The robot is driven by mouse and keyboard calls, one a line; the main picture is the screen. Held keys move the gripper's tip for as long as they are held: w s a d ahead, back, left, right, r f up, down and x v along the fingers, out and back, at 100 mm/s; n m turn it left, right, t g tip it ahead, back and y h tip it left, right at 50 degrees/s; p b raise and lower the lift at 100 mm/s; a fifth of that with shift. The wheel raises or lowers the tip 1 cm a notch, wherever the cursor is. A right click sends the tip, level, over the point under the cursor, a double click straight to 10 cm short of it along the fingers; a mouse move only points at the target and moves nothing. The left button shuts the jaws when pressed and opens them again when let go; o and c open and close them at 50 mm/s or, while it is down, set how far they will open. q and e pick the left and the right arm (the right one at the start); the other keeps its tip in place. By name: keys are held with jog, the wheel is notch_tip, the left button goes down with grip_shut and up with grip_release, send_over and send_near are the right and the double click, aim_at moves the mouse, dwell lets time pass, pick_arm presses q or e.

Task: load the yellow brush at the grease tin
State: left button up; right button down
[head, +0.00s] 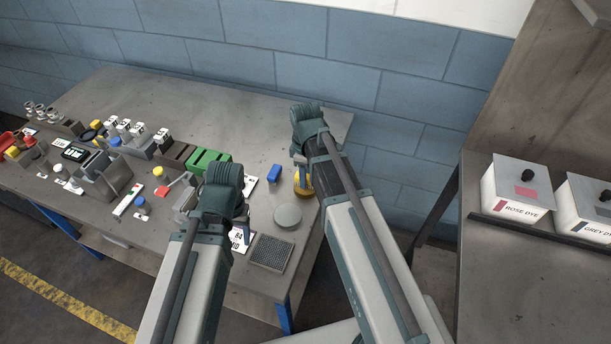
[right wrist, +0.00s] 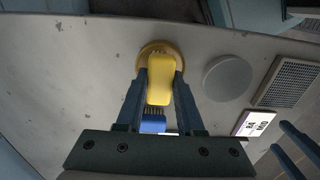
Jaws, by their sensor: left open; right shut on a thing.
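My right gripper (head: 302,162) is shut on the yellow brush (right wrist: 160,82), which stands between its two fingers in the right wrist view. The brush's far end overlaps the round amber grease tin (right wrist: 148,50). Whether the bristles touch the grease is hidden. In the head view the tin (head: 304,191) shows just below the right gripper, near the table's right edge. My left gripper (head: 238,214) is open above the table, left of the round grey disc; its fingers are partly hidden by its own wrist.
A blue brush (head: 274,173) stands left of the tin. Several tools and holders crowd the table's left. Dye boxes (head: 518,192) stand on the right bench.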

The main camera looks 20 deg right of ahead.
pick_arm(q)
jog(key=shift+f+b, duration=0.55)
pick_arm(e)
jog(key=shift+f, duration=0.5)
dwell(0.9)
notch_tip(320, 180, up, 7)
jog(key=p, duration=0.7)
pick_arm(q)
notch_tip(320, 180, up, 7)
